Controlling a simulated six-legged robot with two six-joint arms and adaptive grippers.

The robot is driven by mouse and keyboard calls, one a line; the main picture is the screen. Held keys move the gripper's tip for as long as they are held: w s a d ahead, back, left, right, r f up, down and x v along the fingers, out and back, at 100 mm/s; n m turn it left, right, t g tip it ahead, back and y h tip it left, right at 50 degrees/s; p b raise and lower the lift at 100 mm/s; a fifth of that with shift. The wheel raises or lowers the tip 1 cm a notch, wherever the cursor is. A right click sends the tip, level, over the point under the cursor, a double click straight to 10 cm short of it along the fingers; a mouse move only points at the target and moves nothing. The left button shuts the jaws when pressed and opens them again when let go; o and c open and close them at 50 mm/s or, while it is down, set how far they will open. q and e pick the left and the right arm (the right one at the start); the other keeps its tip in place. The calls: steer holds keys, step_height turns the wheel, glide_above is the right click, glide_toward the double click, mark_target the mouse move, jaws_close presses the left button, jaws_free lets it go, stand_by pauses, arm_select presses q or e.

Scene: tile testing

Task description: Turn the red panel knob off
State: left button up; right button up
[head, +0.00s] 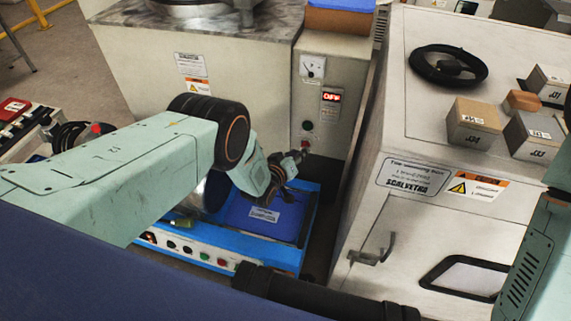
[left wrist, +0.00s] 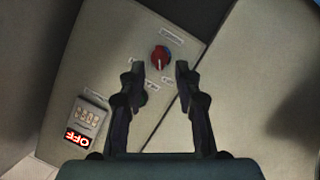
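The red knob (left wrist: 160,57) sits on the grey control panel (left wrist: 112,65), with a pale pointer mark toward the bottom of the left wrist view. In the head view the red knob (head: 305,144) shows small, close beside my left gripper (head: 298,156). My left gripper (left wrist: 168,72) is open, its two fingers apart on either side of the knob in the picture; I see no clear contact. A display (left wrist: 77,137) lit red reads OFF; it also shows in the head view (head: 331,97). A dark green knob (left wrist: 140,99) is partly hidden by a finger. My right gripper is out of view.
A blue-topped unit (head: 230,250) with buttons stands below my left arm. A white testing oven (head: 400,215) stands to the right, bearing boxes (head: 474,122) and a black coil (head: 447,65). A narrow gap separates it from the panel. A gauge (head: 313,67) sits higher on the panel.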

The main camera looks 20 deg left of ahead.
arm_select(q)
steer(key=v, duration=0.7)
steer(key=shift+s, duration=0.35)
steer(key=shift+r, duration=0.15)
steer(key=s+a+f+m+g+y, duration=0.1)
steer(key=s+f+g, duration=0.25)
steer(key=s, duration=0.45)
steer(key=s+a+f+m+g+y, duration=0.1)
steer(key=s+a+f+m+g, duration=0.1)
steer(key=s+f, duration=0.4)
steer(key=s+a+r+m+g, duration=0.1)
steer(key=s+r+g, duration=0.25)
steer(key=s, duration=0.75)
steer(key=s+a+r+g, duration=0.2)
steer(key=s+g, duration=0.2)
steer(key=s, duration=0.8)
steer(key=s+r+y+p, duration=0.1)
steer(key=s+r+p, duration=0.2)
steer(key=r+p, duration=1)
step_height(320, 180, up, 5)
steer(key=shift+s+f+g, duration=0.1)
steer(key=shift+s+g, duration=0.05)
steer(key=shift+g, duration=0.25)
